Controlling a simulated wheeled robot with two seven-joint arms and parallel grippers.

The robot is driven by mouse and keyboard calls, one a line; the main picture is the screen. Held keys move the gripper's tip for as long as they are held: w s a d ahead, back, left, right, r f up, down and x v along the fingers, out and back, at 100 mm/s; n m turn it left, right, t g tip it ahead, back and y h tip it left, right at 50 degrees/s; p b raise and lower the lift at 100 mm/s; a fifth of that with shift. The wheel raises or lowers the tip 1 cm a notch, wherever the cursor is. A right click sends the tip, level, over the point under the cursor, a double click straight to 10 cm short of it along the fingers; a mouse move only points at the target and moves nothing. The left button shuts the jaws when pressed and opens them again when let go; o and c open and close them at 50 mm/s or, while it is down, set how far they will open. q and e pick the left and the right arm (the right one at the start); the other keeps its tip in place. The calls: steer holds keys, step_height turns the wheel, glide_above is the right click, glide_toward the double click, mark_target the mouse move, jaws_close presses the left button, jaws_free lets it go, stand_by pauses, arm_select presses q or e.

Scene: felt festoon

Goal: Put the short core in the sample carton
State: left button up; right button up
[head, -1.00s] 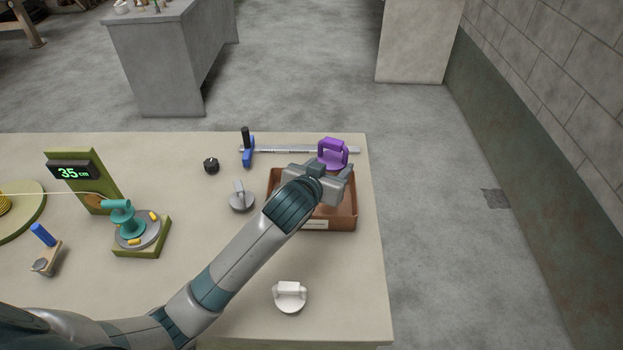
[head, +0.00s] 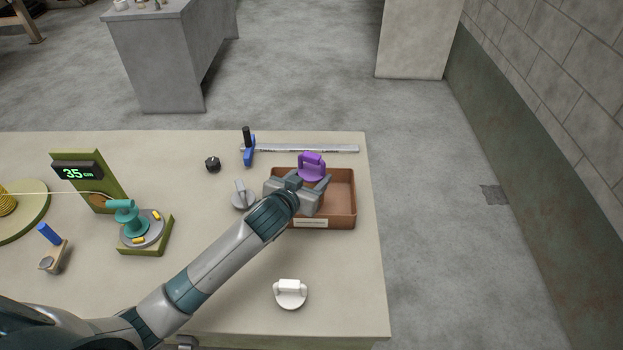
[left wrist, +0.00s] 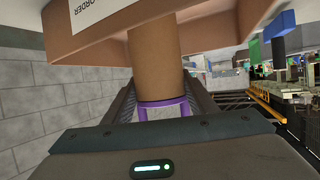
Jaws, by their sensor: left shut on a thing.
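The sample carton (head: 343,215) is an open, shallow brown box with a white label at the right end of the table. My left gripper (head: 312,181) is over its left part, shut on the purple handle of a core (head: 311,165). In the left wrist view, the core's brown cylinder (left wrist: 155,62) runs from the purple handle between my fingers toward the carton (left wrist: 95,28). The core's far end is hidden, so I cannot tell whether it touches the carton floor. The carton's right part looks empty. My right gripper is not in view.
A grey handled piece (head: 242,195) stands left of the carton and a white one (head: 290,292) in front. A ruler with a blue slide (head: 300,149) lies behind. A black knob (head: 212,164) and a green stand reading 35 cm (head: 100,180) are farther left.

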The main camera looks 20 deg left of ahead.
arm_select(q)
steer(key=shift+f, duration=0.7)
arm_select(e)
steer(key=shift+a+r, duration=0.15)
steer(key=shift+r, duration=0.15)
arm_select(q)
steer(key=shift+f, duration=0.1)
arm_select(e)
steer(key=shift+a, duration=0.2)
arm_select(q)
steer(key=o, duration=1.1)
steer(key=shift+f, duration=0.1)
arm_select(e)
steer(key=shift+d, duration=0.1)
